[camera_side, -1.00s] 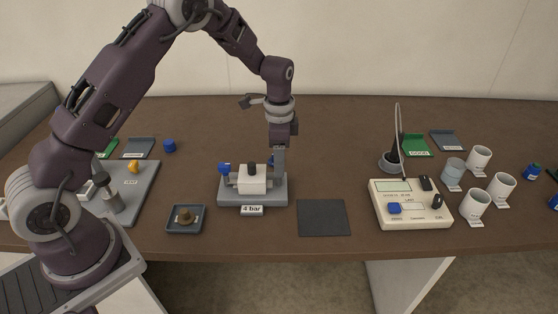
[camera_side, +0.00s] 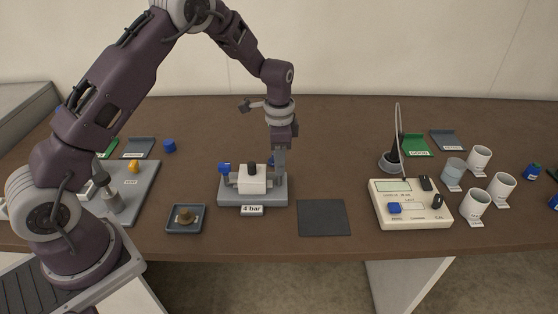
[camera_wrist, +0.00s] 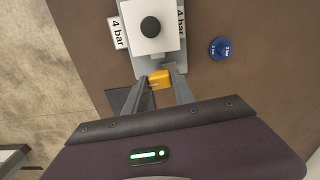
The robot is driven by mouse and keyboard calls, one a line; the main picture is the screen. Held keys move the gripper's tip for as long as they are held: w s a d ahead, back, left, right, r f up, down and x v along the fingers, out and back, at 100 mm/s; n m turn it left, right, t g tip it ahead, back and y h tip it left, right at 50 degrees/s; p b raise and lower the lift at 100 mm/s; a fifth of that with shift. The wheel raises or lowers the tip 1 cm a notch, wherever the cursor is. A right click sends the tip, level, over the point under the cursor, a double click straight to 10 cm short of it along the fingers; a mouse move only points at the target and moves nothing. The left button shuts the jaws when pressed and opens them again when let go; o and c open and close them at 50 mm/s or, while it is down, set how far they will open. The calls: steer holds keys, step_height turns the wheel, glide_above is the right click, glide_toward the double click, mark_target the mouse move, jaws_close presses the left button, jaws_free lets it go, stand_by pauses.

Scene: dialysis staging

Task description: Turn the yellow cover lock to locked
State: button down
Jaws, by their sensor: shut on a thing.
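The yellow cover lock (camera_wrist: 159,79) shows in the wrist view at the near end of the fixture. The fixture has a white block (camera_wrist: 138,16) with a black knob (camera_wrist: 150,27) on a grey base. My gripper (camera_wrist: 161,82) is shut on the yellow lock, one finger on each side. In the side view my gripper (camera_side: 279,166) points down at the right end of the grey base (camera_side: 235,197), beside the white block (camera_side: 252,180). The lock is hidden there behind the fingers. I cannot tell the lock's exact angle.
A blue valve (camera_side: 224,169) stands at the fixture's left end. A dark mat (camera_side: 323,217) lies right of it, a small tray (camera_side: 186,219) left. A cream device (camera_side: 410,205) and several white cups stand at right. A blue disc (camera_wrist: 221,48) lies nearby.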

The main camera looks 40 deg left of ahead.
steer(key=n, duration=0.8)
steer(key=shift+n, duration=0.3)
steer(key=n, duration=0.4)
steer(key=shift+n, duration=2.1)
steer(key=c, duration=1)
jaws_free()
steer(key=shift+c, duration=0.2)
